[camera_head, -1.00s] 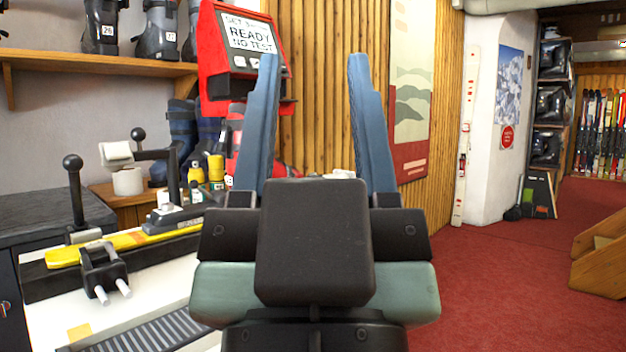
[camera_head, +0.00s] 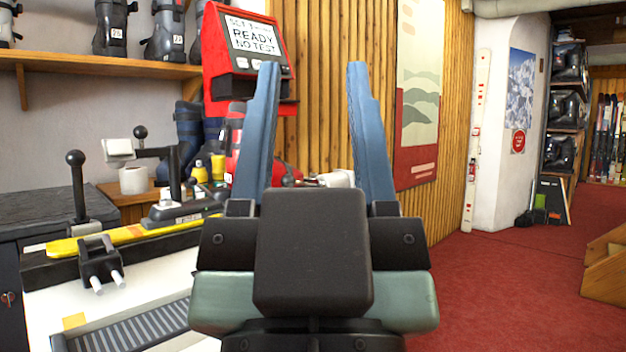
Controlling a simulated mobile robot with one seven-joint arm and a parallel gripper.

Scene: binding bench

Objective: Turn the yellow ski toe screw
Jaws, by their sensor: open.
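The yellow ski (camera_head: 130,236) lies along a black vise bench at the left. A grey and black binding (camera_head: 184,209) sits on it toward its right end. I cannot make out the toe screw at this size. My gripper (camera_head: 312,68) is in the middle of the view with its two blue fingers upright and wide apart. It is open and empty. It is to the right of the ski and apart from it, and it hides part of what lies behind it.
A black vise clamp (camera_head: 100,262) with a ball-ended lever (camera_head: 76,180) stands at the ski. A red test machine (camera_head: 248,58) reads "READY NO TEST". Boots stand on the wooden shelf (camera_head: 100,67). The red carpet (camera_head: 500,280) at the right is largely clear up to a wooden box (camera_head: 608,268).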

